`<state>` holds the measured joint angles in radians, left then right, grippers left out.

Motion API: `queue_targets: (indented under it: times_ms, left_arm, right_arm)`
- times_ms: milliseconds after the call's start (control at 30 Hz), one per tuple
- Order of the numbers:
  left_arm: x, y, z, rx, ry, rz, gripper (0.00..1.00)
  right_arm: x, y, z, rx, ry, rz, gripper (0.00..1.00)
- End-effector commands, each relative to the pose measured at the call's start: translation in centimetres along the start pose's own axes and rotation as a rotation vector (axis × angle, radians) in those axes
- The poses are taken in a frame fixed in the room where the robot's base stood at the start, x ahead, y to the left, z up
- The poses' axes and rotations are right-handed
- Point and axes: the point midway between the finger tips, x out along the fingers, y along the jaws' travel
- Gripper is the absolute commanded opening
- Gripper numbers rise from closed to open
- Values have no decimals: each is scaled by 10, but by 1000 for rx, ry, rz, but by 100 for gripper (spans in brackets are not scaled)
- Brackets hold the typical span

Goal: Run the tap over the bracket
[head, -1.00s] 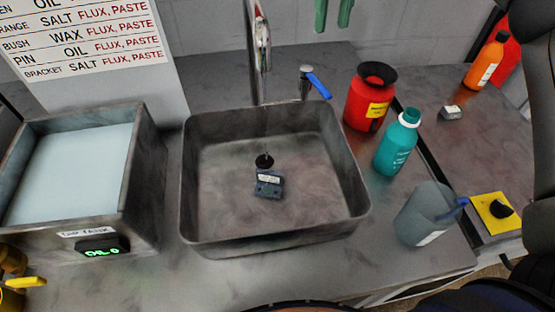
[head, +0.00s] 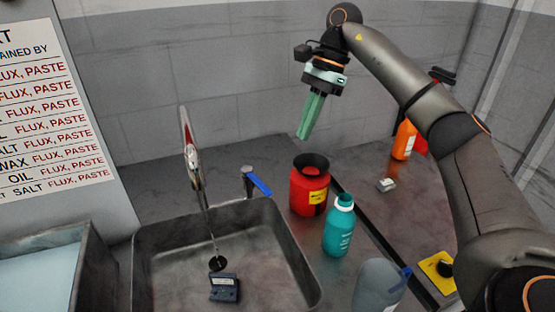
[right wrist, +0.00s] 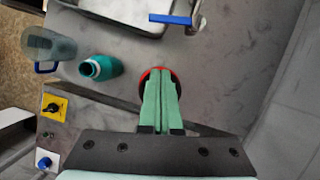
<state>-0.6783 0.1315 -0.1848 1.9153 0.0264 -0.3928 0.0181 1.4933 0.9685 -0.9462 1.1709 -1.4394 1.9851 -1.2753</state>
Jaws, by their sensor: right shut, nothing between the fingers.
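The bracket (head: 224,288) is a small dark block with a pale label, lying on the sink floor. The tap spout (head: 191,150) rises behind the sink (head: 285,250). A thin line runs from below the spout to a black round piece (head: 217,263) beside the bracket; I cannot tell whether it is water. The tap's blue lever (head: 257,184) is right of the spout; it also shows in the right wrist view (right wrist: 170,19). My right gripper (head: 303,136) is shut and empty, pointing down above the red pot, right of the lever; its fingers show in the wrist view (right wrist: 160,76). My left gripper is out of view.
The red pot (head: 308,194), teal bottle (head: 339,230) and clear jug (head: 378,288) stand right of the sink. An orange bottle (head: 404,141), a small grey block (head: 386,185) and a yellow switch plate (head: 438,270) are farther right. A tank (head: 90,268) is at left.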

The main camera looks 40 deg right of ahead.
Motion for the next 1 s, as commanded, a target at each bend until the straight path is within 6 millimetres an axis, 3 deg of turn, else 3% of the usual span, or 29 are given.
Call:
queue_targets:
  times_ms: [167, 533, 733, 1000]
  left_arm:
    - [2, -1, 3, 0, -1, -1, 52]
    - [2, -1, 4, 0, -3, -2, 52]
    - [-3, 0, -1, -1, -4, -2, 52]
    - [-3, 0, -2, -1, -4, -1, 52]
  right_arm:
    - [25, 1, -1, 0, 1, 4, 0]
    - [102, 1, 0, -3, 1, 5, 0]
    - [108, 0, 30, -7, 1, 1, 0]
    - [113, 0, 38, -4, 1, 1, 0]
